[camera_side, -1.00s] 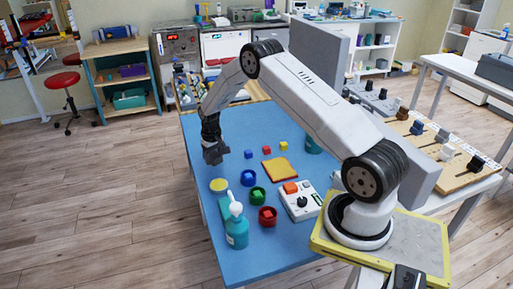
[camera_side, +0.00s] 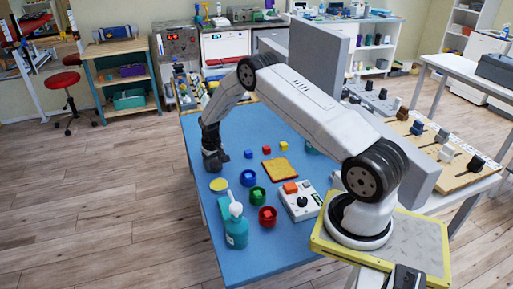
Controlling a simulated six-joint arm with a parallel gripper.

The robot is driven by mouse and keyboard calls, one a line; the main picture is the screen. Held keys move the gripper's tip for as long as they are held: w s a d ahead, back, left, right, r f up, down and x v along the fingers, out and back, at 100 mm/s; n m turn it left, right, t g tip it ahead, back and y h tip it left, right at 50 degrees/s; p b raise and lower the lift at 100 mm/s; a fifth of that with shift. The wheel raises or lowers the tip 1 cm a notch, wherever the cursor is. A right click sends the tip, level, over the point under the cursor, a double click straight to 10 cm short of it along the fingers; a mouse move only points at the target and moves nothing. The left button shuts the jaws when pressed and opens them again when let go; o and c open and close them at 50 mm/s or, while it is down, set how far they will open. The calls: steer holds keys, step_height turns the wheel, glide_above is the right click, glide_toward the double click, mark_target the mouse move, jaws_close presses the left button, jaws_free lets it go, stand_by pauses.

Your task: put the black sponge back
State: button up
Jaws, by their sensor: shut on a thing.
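My gripper (camera_side: 213,160) is at the left edge of the blue table, low over its surface and left of the small blue cube. It is shut on a dark thing that looks like the black sponge (camera_side: 213,165). The dark fingers and the dark thing blend together, so its outline is hard to make out. I cannot tell whether it touches the table.
Small cubes (camera_side: 248,154) lie further back.

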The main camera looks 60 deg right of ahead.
mark_target(214, 162)
steer(key=shift+f, duration=0.1)
steer(key=o, duration=1.2)
steer(key=shift+r, duration=6.15)
steer(key=shift+a, duration=0.1)
